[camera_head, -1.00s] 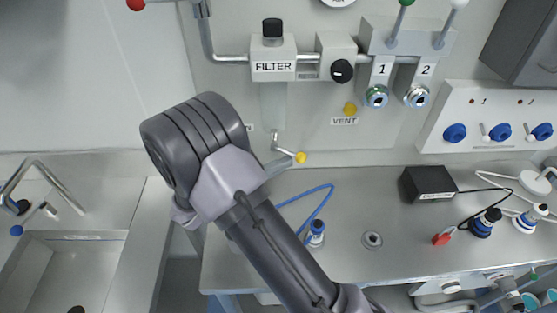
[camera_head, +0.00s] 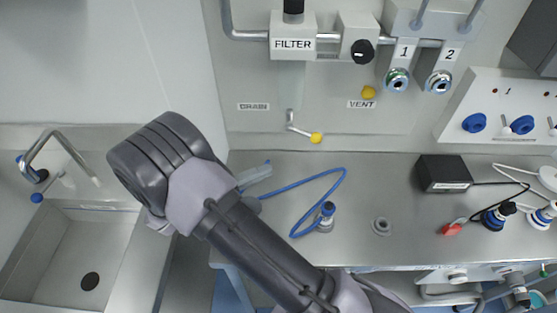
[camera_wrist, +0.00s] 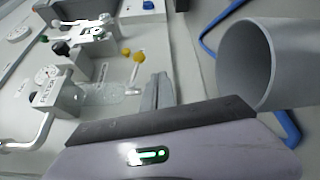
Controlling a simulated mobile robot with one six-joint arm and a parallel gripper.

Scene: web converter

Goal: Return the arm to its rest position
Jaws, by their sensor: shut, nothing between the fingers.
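My arm reaches up and left from the bottom of the head view, its dark grey joint bent over the gap between sink and bench. No object is held.
The metal bench (camera_head: 350,225) carries a blue hose (camera_head: 318,176), a small blue-topped bottle (camera_head: 326,215) and a black box (camera_head: 443,173). The sink (camera_head: 65,250) is at left. A yellow-tipped valve handle (camera_head: 316,138) sticks out of the panel near my gripper.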

